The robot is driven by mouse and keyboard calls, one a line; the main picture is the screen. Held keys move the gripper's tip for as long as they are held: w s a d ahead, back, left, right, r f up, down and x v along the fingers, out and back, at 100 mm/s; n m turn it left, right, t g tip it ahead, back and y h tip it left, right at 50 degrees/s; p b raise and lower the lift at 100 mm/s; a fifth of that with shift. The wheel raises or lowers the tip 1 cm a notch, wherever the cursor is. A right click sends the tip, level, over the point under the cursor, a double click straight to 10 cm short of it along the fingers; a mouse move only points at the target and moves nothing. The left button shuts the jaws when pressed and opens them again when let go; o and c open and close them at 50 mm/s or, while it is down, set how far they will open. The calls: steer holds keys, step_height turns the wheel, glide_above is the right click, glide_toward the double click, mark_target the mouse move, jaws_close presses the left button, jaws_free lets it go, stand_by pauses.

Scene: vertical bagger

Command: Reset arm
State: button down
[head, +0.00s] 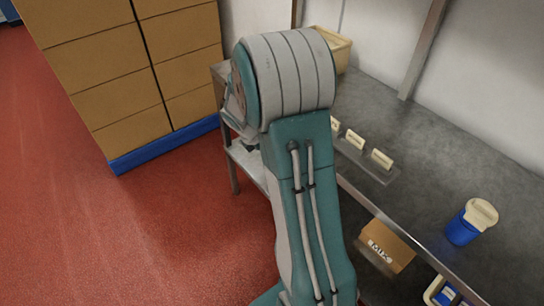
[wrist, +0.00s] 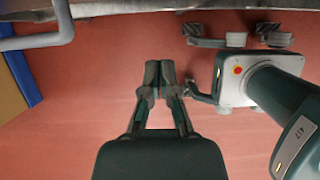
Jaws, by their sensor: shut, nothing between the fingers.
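My gripper (wrist: 160,70) shows in the middle of the wrist view. Its two dark fingers are shut against each other with nothing between them, above the red floor (wrist: 105,100). It touches nothing that I can see. In the head view my arm fills the middle, rising from the bottom edge to a large ribbed joint, and the gripper itself is hidden. Part of my own body and arm shows at the right of the wrist view.
A grey metal table (head: 440,150) runs along the wall. It bears a blue tub with a cream lid (head: 463,228), a cream bin (head: 340,50) and small cream blocks in a rack (head: 365,160). A cardboard box (head: 385,246) sits lower. Stacked boxes (head: 110,75) stand left; floor between is clear.

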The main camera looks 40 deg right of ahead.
steer(key=s+a+r+m+t, duration=0.1)
steer(key=s+a+r+m, duration=0.15)
steer(key=r, duration=0.35)
steer(key=s+a+r+m, duration=0.1)
steer(key=a+r+m, duration=0.1)
steer(key=a+r, duration=0.3)
steer(key=s+a+r+m+t+y, duration=0.2)
steer(key=s+a+r+m, duration=0.2)
steer(key=s+a+m, duration=0.2)
steer(key=s+a+r+m+t+y, duration=0.2)
steer(key=s+a+r+m, duration=0.3)
steer(key=s, duration=0.5)
steer(key=shift+a+r+m+t, duration=0.2)
steer(key=shift+a+m+t, duration=0.1)
steer(key=shift+a+m, duration=0.85)
steer(key=shift+d, duration=0.1)
